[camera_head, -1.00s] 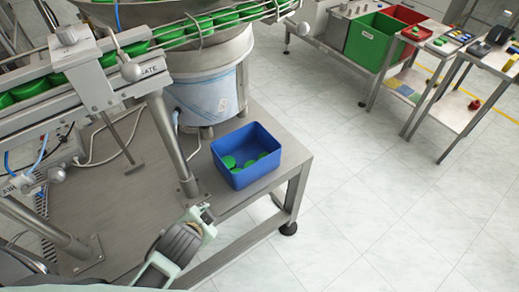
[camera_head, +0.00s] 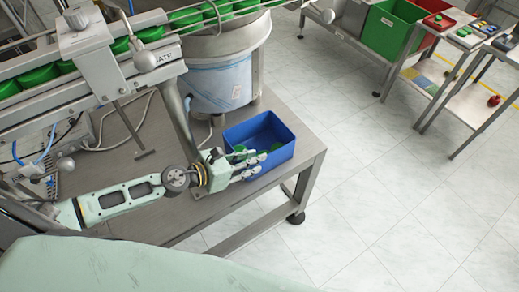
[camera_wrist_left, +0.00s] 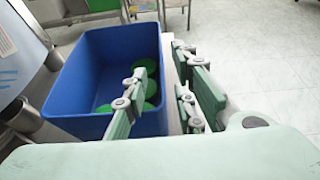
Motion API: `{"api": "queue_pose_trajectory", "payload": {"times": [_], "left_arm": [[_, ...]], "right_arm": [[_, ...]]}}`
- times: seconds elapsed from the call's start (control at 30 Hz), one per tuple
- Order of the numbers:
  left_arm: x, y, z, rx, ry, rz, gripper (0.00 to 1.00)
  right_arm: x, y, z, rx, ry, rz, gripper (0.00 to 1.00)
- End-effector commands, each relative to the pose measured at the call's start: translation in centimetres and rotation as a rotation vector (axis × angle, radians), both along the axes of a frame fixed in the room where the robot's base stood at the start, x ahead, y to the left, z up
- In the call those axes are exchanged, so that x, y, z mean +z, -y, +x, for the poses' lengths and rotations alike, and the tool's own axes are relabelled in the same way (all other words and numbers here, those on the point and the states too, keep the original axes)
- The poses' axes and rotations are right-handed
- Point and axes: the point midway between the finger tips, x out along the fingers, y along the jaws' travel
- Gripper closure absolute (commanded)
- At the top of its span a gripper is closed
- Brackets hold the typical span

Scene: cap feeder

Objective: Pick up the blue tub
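The blue tub (camera_head: 283,155) stands upright on the metal table near its right corner, with green caps inside. My left gripper (camera_head: 250,162) is at the tub's near-left side in the head view. In the left wrist view its fingers (camera_wrist_left: 160,100) are spread. One finger reaches over the inside of the tub (camera_wrist_left: 90,52), and the other fingers are outside its right wall, so that wall lies between them. Green caps (camera_wrist_left: 148,84) show in the tub behind the finger. Whether the fingers touch the wall is unclear. My right gripper is not in view.
The metal table (camera_head: 135,200) carries a round feeder bowl (camera_head: 222,75) behind the tub and a conveyor with green caps (camera_head: 38,78) at left. A support post (camera_head: 180,125) stands close left of the tub. Open floor (camera_head: 375,200) lies right.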

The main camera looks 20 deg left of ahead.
Motion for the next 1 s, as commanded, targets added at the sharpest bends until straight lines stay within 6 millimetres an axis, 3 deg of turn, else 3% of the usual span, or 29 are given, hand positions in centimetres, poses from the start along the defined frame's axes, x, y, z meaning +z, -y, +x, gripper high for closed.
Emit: {"api": "queue_pose_trajectory", "payload": {"times": [0.63, 0.93, 1.0], "left_arm": [[-2.7, 4.2, 5.1, -0.013, 0.002, 0.018, 0.75], [-3.0, 4.5, 5.5, -0.014, 0.002, 0.019, 0.75], [-3.0, 4.5, 5.5, -0.014, 0.001, 0.018, 0.79]], "right_arm": [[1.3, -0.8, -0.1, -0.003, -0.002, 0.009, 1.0], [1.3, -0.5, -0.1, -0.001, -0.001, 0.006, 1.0], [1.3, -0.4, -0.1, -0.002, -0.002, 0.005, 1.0]]}}
